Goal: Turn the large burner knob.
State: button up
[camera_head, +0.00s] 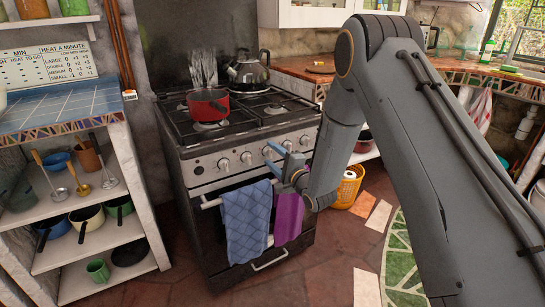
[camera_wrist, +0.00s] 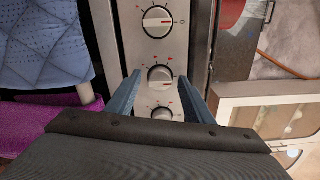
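The stove (camera_head: 215,148) has a row of several round silver knobs on its front panel. Three knobs show in the wrist view: an upper one (camera_wrist: 157,22), a middle one (camera_wrist: 160,77) and a lower one (camera_wrist: 162,114). Red marks surround them. I cannot tell which knob is for the large burner. My gripper (camera_head: 268,156) is at the right part of the panel. Its two blue-grey fingers (camera_wrist: 160,84) are apart, one on each side of the middle and lower knobs in the wrist view. Nothing is held. Contact with a knob cannot be told.
A steaming red pot (camera_head: 208,104) and a kettle (camera_head: 248,71) stand on the stovetop. A blue towel (camera_head: 247,221) and a purple towel (camera_head: 288,218) hang on the oven rail below the knobs. A heat chart (camera_head: 47,68) is at the left. An orange basket (camera_head: 348,187) stands right.

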jog(key=v, duration=0.7)
jog(key=shift+s+d, duration=0.2)
jog(key=shift+s, duration=0.15)
jog(key=s+d+r+n+g+h+p, duration=0.3)
jog(key=s+d+h, duration=0.15)
jog(key=d, duration=0.25)
jog(key=s+d+r+n+g+h+p, duration=0.3)
jog(key=s+d+n+h+p, duration=0.1)
jog(key=s+d, duration=0.25)
jog(key=s+d+r+n+g+p, duration=0.1)
jog(key=s+d+r+n+g, duration=0.1)
jog(key=s, duration=0.7)
jog(key=s+d+r+n+g+h+p, duration=0.1)
jog(key=s+r+n+g+p, duration=0.1)
jog(key=s, duration=0.7)
jog(key=s+d+r+n+g+p, duration=0.1)
jog(key=s+r+g, duration=0.3)
jog(key=s, duration=0.6)
jog(key=shift+d+r+n+g+p, duration=0.15)
jog(key=shift+d+n+g+p, duration=0.3)
jog(key=shift+d+n, duration=0.35)
jog(key=shift+h, duration=0.25)
